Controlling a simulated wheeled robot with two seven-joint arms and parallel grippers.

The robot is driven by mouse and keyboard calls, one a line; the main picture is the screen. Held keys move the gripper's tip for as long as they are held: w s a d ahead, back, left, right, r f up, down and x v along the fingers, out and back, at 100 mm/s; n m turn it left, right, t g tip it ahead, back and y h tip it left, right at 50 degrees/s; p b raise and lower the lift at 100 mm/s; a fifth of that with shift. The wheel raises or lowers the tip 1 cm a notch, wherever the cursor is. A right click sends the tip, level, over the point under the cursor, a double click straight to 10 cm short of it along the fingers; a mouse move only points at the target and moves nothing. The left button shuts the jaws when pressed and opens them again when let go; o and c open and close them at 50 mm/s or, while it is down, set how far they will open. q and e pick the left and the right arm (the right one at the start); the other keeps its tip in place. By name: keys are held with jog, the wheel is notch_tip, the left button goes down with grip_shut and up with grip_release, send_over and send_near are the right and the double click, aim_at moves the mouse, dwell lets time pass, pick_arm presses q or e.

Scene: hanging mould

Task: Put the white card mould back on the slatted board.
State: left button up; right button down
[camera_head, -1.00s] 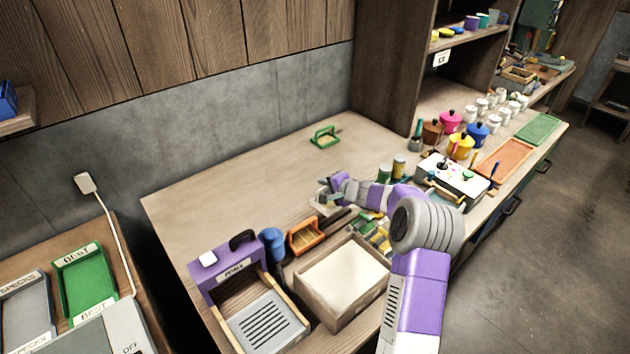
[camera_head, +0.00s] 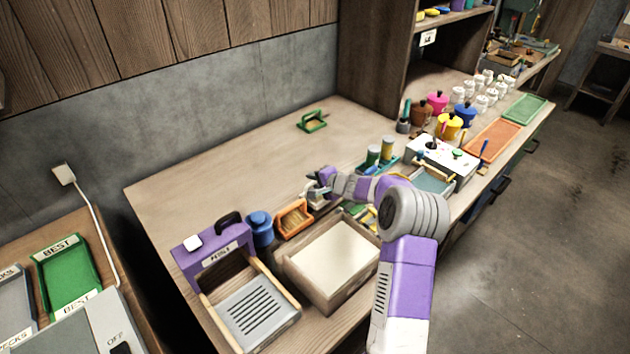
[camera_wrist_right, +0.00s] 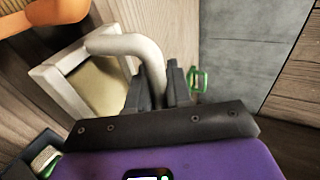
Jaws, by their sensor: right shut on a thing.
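The white card mould (camera_wrist_right: 62,88) is a pale square frame with a beige panel and a thick curved white handle. My right gripper (camera_wrist_right: 165,75) is shut on that handle in the wrist view. In the head view the right gripper (camera_head: 318,183) holds the white mould (camera_head: 315,198) beside the orange mould; I cannot tell its exact height above the table. A grey slotted board (camera_head: 252,309), the only slatted surface I can make out, lies in front of the purple press at the near left. My left gripper is out of view.
The orange mould (camera_head: 294,217) stands close to the held mould. A wooden vat with white contents (camera_head: 290,272), a blue jar (camera_head: 260,227) and the purple press (camera_head: 208,256) are nearby. A green mould (camera_head: 312,121) stands at the back; the table's back left is clear.

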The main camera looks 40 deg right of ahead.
jog(key=shift+f+b, duration=0.45)
jog(key=shift+b, duration=0.25)
dwell(0.6)
jog(key=c, duration=1)
grip_release()
jog(key=shift+o, duration=0.2)
jog(key=shift+s, duration=0.1)
jog(key=v, duration=0.7)
jog(key=shift+s+r, duration=0.15)
